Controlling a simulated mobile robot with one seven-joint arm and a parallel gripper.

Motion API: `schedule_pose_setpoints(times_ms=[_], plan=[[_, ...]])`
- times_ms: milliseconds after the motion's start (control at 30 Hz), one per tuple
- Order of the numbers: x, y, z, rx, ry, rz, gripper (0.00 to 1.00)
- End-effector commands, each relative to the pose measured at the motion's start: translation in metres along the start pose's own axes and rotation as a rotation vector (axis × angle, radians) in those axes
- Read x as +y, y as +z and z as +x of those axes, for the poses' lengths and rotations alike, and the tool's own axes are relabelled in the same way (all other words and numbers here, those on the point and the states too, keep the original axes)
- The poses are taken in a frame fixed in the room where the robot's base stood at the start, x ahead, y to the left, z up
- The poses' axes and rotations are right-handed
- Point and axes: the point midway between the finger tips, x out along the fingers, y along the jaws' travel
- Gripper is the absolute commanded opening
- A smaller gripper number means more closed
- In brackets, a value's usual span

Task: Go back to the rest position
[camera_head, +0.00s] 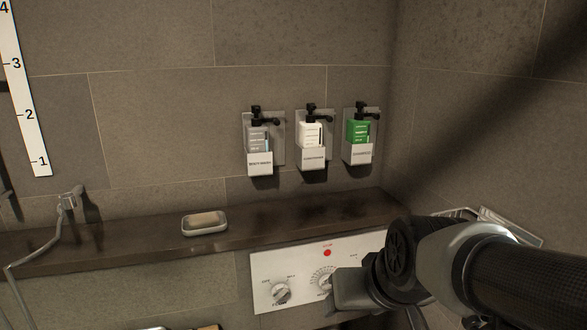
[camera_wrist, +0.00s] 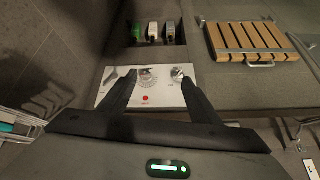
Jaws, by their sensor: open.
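My gripper (camera_wrist: 159,76) is open in the wrist view, with its two dark fingers spread and nothing held between them. The white control panel (camera_wrist: 118,82), with its knobs and a red dot, shows behind the fingers. In the head view my gripper (camera_head: 345,291) is at the lower right, in front of the right part of the same panel (camera_head: 262,270). I cannot tell whether the gripper touches the panel.
Grey, white and green dispensers (camera_head: 311,135) hang on the tiled wall above a dark shelf (camera_head: 130,250). A soap dish (camera_head: 204,229) with soap stands on the shelf. A slatted wooden seat (camera_wrist: 250,40) shows in the wrist view. A wire rack (camera_head: 510,228) is at the right.

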Motion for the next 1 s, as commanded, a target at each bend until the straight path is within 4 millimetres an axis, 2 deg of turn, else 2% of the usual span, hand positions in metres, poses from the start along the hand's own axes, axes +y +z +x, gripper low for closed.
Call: schedule_pose_setpoints(times_ms=[33, 100, 333, 400, 800, 900, 1000], plan=[[0.005, 0.005, -0.016, -0.002, 0.014, 0.008, 0.57], [0.011, 0.015, -0.033, -0.019, 0.035, 0.015, 0.57], [0.030, 0.051, -0.084, -0.071, 0.118, 0.051, 0.57], [0.027, 0.034, -0.103, -0.078, 0.110, 0.047, 0.57], [0.020, -0.013, -0.175, -0.078, 0.107, 0.046, 0.57], [0.019, -0.021, -0.186, -0.078, 0.107, 0.046, 0.57], [0.019, -0.022, -0.189, -0.078, 0.107, 0.046, 0.57]])
